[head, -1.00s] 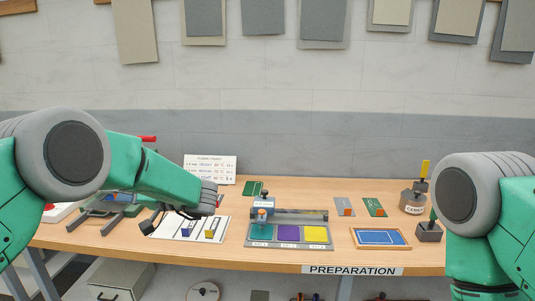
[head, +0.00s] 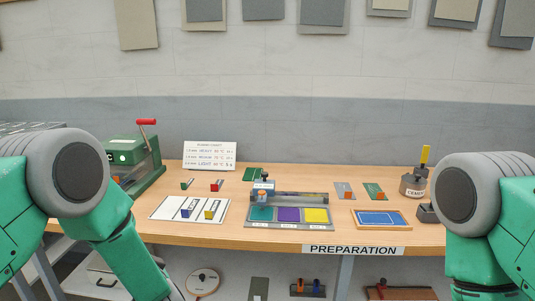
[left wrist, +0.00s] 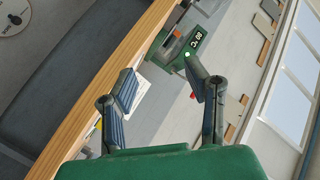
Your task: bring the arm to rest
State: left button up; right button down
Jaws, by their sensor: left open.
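My left arm hangs down at the left of the head view, in front of the table edge, and its gripper is out of that view. In the left wrist view my left gripper (left wrist: 160,92) is open, with its two fingers wide apart and nothing between them. The wooden edge of the table (left wrist: 110,85) runs diagonally beside the left finger. The green press (left wrist: 185,50) with a lit display shows beyond the fingertips. My right arm is at the right of the head view, and its gripper is not visible.
The green press (head: 135,160) with a red handle stands at the table's left. A white mat (head: 165,207), a tray with coloured squares (head: 262,226), a blue framed board (head: 380,218) and a cement pot (head: 412,186) are on the table. Shelf items lie below.

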pick_arm(q)
jog(key=s+d+f+m+g+h+b, duration=0.15)
jog(key=s+f+h, duration=0.25)
jog(key=s+f, duration=0.55)
jog(key=s+d+f+g+h+b, duration=0.2)
jog(key=s+f+g+h+b, duration=0.1)
jog(key=s+f, duration=0.65)
jog(key=s+d+f+n+g+h+b, duration=0.1)
jog(key=s+f+g, duration=0.1)
jog(key=s, duration=0.9)
jog(key=s+f+g+h+b, duration=0.1)
jog(key=s+g, duration=0.4)
jog(key=s, duration=0.6)
jog(key=shift+d+f+n+h, duration=0.35)
jog(key=shift+f+h, duration=0.15)
jog(key=shift+f, duration=0.3)
jog(key=shift+w, duration=0.1)
